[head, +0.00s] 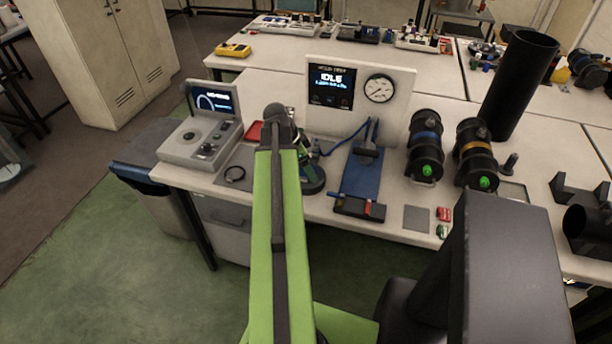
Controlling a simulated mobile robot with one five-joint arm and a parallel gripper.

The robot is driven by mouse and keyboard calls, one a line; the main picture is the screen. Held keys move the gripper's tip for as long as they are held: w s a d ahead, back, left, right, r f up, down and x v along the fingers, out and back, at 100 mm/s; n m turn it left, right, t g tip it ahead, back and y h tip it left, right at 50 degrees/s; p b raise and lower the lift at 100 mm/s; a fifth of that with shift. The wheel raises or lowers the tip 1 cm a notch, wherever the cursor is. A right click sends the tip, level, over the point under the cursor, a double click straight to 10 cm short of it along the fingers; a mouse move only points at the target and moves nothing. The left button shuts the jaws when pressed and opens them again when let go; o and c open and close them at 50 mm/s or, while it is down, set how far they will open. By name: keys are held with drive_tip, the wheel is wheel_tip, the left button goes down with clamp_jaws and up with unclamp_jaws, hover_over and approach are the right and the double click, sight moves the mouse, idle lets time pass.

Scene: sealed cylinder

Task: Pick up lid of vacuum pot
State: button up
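My green arm reaches up over the front of the bench, and its elbow hides part of the bench top. My gripper (306,160) is mostly hidden behind my arm, pointing down, and I cannot tell if it is open or shut. Below it is a dark round thing with a green edge (313,183), partly covered by my arm. It may be the vacuum pot with its lid, but I cannot make out a separate lid. A blue hose (345,143) runs from beside it to the right, near the gauge panel.
A panel (362,110) with an "IDLE" screen and dial gauge stands behind. A grey tester (203,138) stands left. A blue fixture (361,175), two black cylinders (426,146) (473,153) and a tall black tube (518,85) stand right. Red and green blocks (444,213) lie near the front edge.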

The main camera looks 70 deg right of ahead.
drive_tip(key=c, duration=1.3)
